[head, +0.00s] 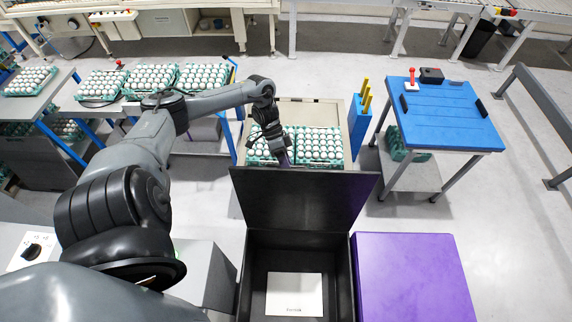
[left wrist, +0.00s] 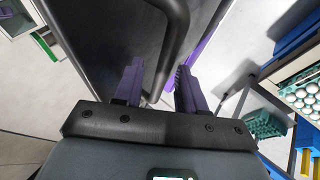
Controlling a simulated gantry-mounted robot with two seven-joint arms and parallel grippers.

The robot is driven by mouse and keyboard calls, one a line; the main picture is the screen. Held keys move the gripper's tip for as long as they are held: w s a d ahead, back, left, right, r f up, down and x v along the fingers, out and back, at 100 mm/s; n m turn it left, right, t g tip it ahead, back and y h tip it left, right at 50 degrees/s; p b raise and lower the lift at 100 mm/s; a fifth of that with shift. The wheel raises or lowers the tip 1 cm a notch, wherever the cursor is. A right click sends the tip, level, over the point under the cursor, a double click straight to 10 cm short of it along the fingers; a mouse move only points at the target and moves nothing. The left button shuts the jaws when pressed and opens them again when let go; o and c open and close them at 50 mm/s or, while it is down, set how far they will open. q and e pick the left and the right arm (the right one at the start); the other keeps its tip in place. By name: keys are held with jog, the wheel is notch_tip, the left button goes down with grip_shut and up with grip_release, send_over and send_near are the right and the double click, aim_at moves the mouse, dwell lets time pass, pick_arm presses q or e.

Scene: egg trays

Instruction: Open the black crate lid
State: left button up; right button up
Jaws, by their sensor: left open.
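The black crate (head: 244,275) stands at the bottom centre of the head view. Its black lid (head: 300,200) is raised, standing up at the crate's far edge, and the crate's inside is visible. My left gripper (head: 284,160) is at the lid's top edge, with its fingertips partly hidden behind the lid. In the left wrist view the two purple fingers of my left gripper (left wrist: 160,68) are apart. A dark curved bar on the lid (left wrist: 110,35) runs down between them; whether they touch it I cannot tell. My right gripper is not in view.
A white labelled card (head: 294,294) lies on the crate floor. A purple block (head: 412,280) stands right of the crate. Egg trays (head: 320,147) sit beyond the lid, close to my left gripper.

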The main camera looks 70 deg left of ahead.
pick_arm(q)
jog(key=b+v, duration=0.4)
jog(key=v, duration=0.6)
jog(key=shift+a+r, duration=0.2)
jog(key=shift+r, duration=0.1)
jog(key=shift+c, duration=0.4)
